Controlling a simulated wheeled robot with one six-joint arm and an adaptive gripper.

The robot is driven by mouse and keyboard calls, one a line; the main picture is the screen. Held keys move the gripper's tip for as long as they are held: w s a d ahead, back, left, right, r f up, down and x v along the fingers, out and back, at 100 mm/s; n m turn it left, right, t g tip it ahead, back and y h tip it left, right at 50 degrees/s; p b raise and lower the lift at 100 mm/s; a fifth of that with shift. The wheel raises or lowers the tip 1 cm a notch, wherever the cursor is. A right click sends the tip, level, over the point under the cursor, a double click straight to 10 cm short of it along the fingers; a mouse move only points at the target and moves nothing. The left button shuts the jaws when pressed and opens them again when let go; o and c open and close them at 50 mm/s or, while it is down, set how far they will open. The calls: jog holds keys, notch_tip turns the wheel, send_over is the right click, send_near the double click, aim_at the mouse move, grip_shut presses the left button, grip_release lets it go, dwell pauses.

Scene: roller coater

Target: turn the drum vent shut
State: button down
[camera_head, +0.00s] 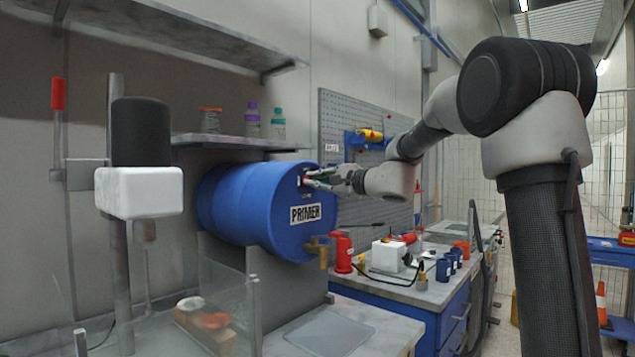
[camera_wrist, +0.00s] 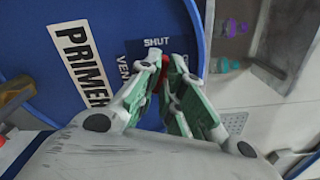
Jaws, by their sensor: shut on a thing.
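The blue drum (camera_head: 240,205) lies on its side, its round end facing right, with a PRIMER label (camera_head: 306,213) on that end. In the wrist view the drum end (camera_wrist: 105,22) carries a dark plate (camera_wrist: 135,48) reading SHUT at its top and VEN at its left. The drum vent shows as a small red piece (camera_wrist: 164,68) just below the word SHUT. My gripper (camera_head: 310,178) reaches the upper drum end from the right. In the wrist view its green-padded fingers (camera_wrist: 166,76) are shut on the red vent piece and hide most of it.
A brass tap (camera_head: 318,249) sticks out low on the drum end. A shelf (camera_head: 240,142) with bottles is behind the drum. A clear guard (camera_head: 222,300) stands at front left.

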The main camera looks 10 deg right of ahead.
jog(key=shift+f+n, duration=0.15)
jog(key=shift+n, duration=2.05)
jog(key=c, duration=1.6)
grip_release()
jog(key=shift+o, duration=0.2)
jog(key=shift+s, duration=0.1)
jog(key=v, duration=1.2)
